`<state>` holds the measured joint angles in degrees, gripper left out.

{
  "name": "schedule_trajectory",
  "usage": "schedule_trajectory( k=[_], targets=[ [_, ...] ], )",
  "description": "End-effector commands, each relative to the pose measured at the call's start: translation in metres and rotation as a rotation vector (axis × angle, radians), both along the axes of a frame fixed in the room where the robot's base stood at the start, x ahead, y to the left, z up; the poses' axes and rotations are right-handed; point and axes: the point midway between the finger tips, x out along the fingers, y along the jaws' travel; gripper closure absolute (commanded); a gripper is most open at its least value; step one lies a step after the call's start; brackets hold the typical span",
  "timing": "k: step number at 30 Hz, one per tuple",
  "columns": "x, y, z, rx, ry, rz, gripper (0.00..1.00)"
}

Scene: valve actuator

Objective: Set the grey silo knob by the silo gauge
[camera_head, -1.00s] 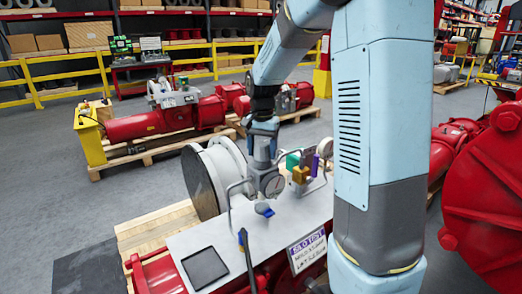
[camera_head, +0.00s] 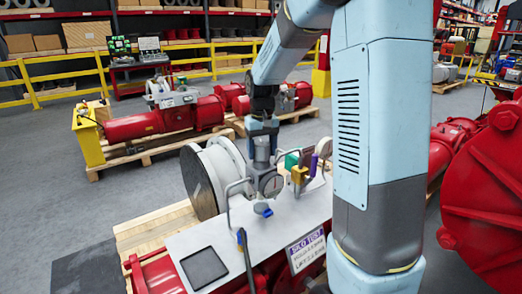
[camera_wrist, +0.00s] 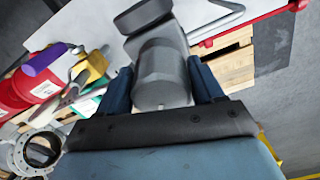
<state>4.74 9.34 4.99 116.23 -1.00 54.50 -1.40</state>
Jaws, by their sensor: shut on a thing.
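My gripper (camera_head: 262,133) points down over the grey panel (camera_head: 215,240) and is shut on the grey silo knob (camera_head: 262,152). In the wrist view the grey knob (camera_wrist: 162,75) is a round cylinder between the two dark blue fingers of my gripper (camera_wrist: 160,88). The round silo gauge (camera_head: 272,186) sits just below the knob on a grey fitting. Its needle and reading are too small to tell. The gauge face is not seen in the wrist view.
A white sign (camera_head: 306,248) hangs at the panel's front. Red machinery (camera_head: 490,190) stands right.

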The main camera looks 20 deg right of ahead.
Motion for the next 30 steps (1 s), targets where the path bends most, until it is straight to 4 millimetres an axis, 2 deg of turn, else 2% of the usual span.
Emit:
schedule_trajectory(
  k=[15, 16, 22, 30],
  targets=[
    [0.0008, 0.0003, 0.0008, 0.000, -0.003, 0.019, 0.64],
    [0.0008, 0.0003, 0.0008, 0.000, -0.003, 0.019, 0.30],
    [0.0005, 0.0003, 0.0005, 0.000, -0.002, 0.019, 0.12],
    [0.0004, 0.0002, 0.0020, 0.000, -0.001, 0.019, 0.12]
  ],
)
